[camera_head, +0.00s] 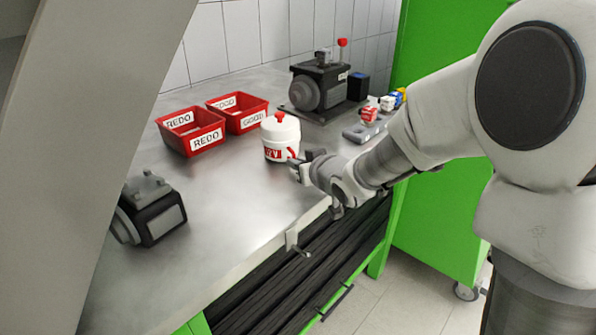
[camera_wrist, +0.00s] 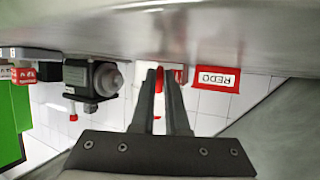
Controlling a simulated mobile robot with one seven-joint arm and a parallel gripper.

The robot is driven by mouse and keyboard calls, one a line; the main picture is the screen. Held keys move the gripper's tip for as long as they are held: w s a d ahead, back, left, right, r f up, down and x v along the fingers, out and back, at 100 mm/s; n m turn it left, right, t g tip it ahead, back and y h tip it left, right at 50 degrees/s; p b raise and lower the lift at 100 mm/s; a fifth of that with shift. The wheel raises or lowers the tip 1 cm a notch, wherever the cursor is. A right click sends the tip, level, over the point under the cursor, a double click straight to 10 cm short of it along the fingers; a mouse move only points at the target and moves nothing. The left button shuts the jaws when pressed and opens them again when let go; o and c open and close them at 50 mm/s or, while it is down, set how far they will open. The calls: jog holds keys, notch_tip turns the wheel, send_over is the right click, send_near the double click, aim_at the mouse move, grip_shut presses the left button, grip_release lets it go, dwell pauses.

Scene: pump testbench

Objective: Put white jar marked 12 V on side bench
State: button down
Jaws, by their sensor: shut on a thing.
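The white jar (camera_head: 282,136) has a red knob on its lid and a red label whose visible end reads like "2V". It looks upright over the grey bench (camera_head: 235,205), near the red bins. I cannot tell whether its base touches the bench top. My gripper (camera_head: 296,162) reaches in from the right and is shut on the jar at its lower right side. In the wrist view, which is upside down, my two fingers (camera_wrist: 163,75) are close together and hide most of the jar (camera_wrist: 173,67); only some white and red shows.
Two red bins, REDO (camera_head: 190,130) and GOOD (camera_head: 238,113), stand left of and behind the jar. A dark pump (camera_head: 320,84) stands behind, and a grey holder with small colored parts (camera_head: 366,132) is to the right. Another pump (camera_head: 150,208) sits front left. Bench between is clear.

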jog(key=shift+f, duration=0.35)
jog(key=c, duration=0.9)
grip_release()
jog(key=shift+s+d, duration=0.1)
